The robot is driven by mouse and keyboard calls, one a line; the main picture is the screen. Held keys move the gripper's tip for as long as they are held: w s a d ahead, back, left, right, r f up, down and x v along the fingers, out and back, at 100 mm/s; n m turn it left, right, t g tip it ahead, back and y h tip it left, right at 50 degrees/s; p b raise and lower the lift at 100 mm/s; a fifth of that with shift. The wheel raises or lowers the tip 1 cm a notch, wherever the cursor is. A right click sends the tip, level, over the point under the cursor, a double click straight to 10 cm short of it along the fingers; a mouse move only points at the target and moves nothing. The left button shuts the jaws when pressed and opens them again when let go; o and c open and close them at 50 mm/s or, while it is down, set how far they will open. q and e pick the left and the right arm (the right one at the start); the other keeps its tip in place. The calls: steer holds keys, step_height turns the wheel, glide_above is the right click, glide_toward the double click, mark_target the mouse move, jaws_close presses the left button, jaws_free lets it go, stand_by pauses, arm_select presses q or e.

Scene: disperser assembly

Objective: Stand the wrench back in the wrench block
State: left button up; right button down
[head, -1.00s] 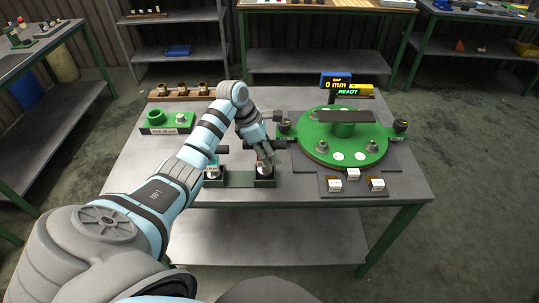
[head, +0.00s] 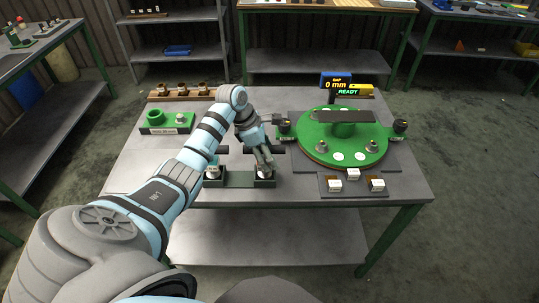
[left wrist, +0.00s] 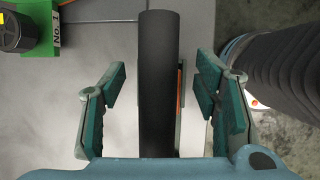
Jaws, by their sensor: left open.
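My left gripper (head: 265,160) is open above the right end of a low green base (head: 240,180) near the front of the table. In the left wrist view its fingers (left wrist: 158,105) stand apart on both sides of a thick black bar (left wrist: 158,80), apparently the wrench's cross handle. The bar also shows in the head view (head: 279,149), level and running left to right. A small orange part (left wrist: 180,90) shows beside it. The wrench's lower end and its seat in the block are mostly hidden behind the fingers. My right gripper is not in view.
A round green turntable (head: 318,153) stands to the right, with a black knob (left wrist: 18,25) on a "No. 1" bracket close by. A display (head: 338,82) reads 0 mm, READY. White-labelled blocks (head: 335,186) sit in front. A green holder (head: 153,116) and a wooden rack (head: 180,92) stand back left.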

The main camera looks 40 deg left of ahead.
arm_select(q)
steer(key=v, duration=1.1)
steer(key=shift+s+a+r+b, duration=0.1)
steer(key=shift+s+r+b, duration=0.05)
steer(key=shift+b, duration=0.2)
